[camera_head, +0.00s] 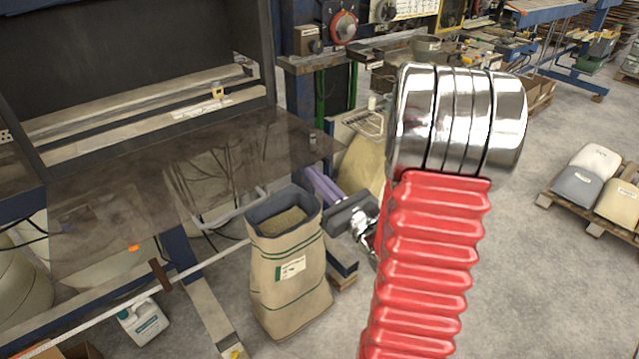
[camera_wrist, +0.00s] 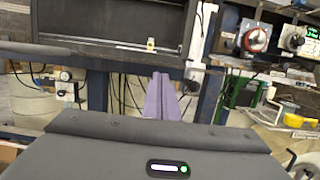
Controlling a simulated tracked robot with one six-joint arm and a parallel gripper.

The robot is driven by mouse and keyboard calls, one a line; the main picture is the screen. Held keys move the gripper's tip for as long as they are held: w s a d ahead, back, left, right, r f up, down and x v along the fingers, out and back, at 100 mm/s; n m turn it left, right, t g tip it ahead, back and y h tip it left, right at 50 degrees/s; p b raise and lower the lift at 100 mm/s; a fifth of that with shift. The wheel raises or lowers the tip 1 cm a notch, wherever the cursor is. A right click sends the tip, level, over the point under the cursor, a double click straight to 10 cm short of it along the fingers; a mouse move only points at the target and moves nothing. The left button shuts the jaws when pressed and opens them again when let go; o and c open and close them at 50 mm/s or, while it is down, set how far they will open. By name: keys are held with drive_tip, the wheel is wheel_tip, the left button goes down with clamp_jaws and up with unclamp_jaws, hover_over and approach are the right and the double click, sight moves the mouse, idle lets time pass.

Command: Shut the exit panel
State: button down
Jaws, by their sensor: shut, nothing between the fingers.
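The exit panel (camera_head: 110,205) is a smoked, see-through sheet in the head view. It juts out from the front of the dark machine, roughly level, so it stands open. It has a small orange mark (camera_head: 133,247) near its front edge. My gripper (camera_head: 308,174) has purple fingers pressed together with nothing between them. Its tips are by the panel's right front corner; I cannot tell whether they touch it or are under it. In the wrist view the shut purple fingers (camera_wrist: 160,78) point at the machine's dark opening (camera_wrist: 110,20). The panel is not clear there.
A tan sack (camera_head: 290,285) stands on the floor below the panel's right part. A white jug (camera_head: 143,322) stands at lower left. A blue post (camera_head: 300,90) with a red dial (camera_head: 343,27) rises behind my gripper. A pallet of bags (camera_head: 597,178) lies right; floor between is clear.

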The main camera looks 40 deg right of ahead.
drive_tip(key=shift+r, duration=0.2)
drive_tip(key=shift+r, duration=0.15)
idle(0.3)
drive_tip(key=shift+r, duration=0.1)
